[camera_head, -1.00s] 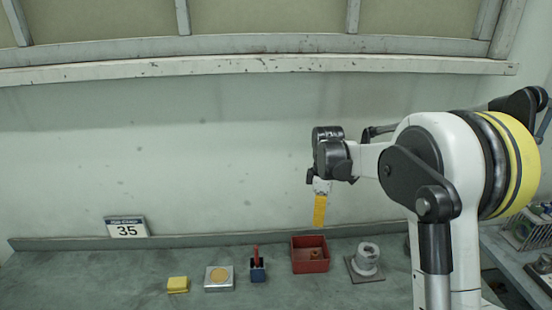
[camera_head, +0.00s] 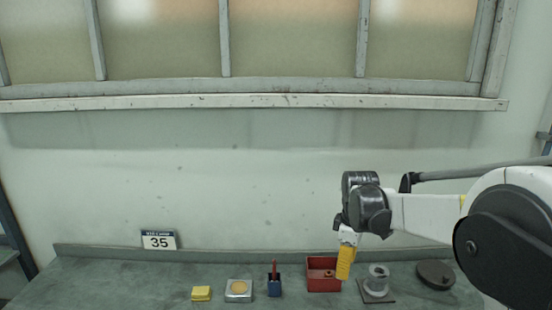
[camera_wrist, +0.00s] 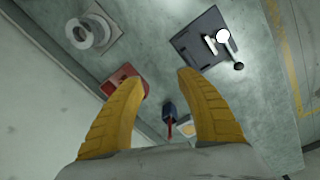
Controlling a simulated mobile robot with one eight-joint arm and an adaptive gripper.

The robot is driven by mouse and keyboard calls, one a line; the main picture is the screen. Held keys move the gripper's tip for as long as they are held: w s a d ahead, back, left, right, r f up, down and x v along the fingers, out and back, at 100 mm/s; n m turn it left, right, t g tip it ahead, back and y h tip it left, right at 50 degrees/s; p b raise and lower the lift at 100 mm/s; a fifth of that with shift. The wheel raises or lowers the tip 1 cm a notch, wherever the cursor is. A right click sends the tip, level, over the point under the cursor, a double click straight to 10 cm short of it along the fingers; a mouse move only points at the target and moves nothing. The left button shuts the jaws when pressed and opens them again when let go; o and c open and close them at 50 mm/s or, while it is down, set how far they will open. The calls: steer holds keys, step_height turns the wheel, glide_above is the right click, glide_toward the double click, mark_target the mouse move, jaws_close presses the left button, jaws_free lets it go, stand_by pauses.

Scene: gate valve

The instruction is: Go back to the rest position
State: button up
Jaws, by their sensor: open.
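My gripper (camera_head: 346,263) has yellow fingers and hangs pointing down above the bench, in front of the red box in the head view. In the wrist view my gripper (camera_wrist: 160,88) has its two fingers spread apart with nothing between them. The red box (camera_head: 318,288) stands on the bench and holds a small brownish part. A grey round fitting on a square plate (camera_head: 376,280) stands to its right. In the wrist view the fitting (camera_wrist: 93,32) is at the upper left, and the red box (camera_wrist: 122,76) is partly hidden behind the left finger.
On the bench (camera_head: 110,285) stand a yellow block (camera_head: 201,293), a scale-like plate with a tan disc (camera_head: 239,289), a blue holder with a red tool (camera_head: 274,284) and a dark round lid (camera_head: 435,275).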

steer(key=s+r+m+t+b, duration=0.35)
steer(key=s+m+b, duration=0.2)
steer(key=s, duration=0.85)
steer(key=s+f+m+t+b, duration=0.1)
steer(key=s+f+m, duration=0.2)
steer(key=s, duration=0.3)
steer(key=s+f+m+t+b, duration=0.2)
steer(key=s+f+m, duration=0.1)
steer(key=s, duration=0.3)
steer(key=shift+s+m, duration=0.3)
steer(key=shift+m, duration=0.15)
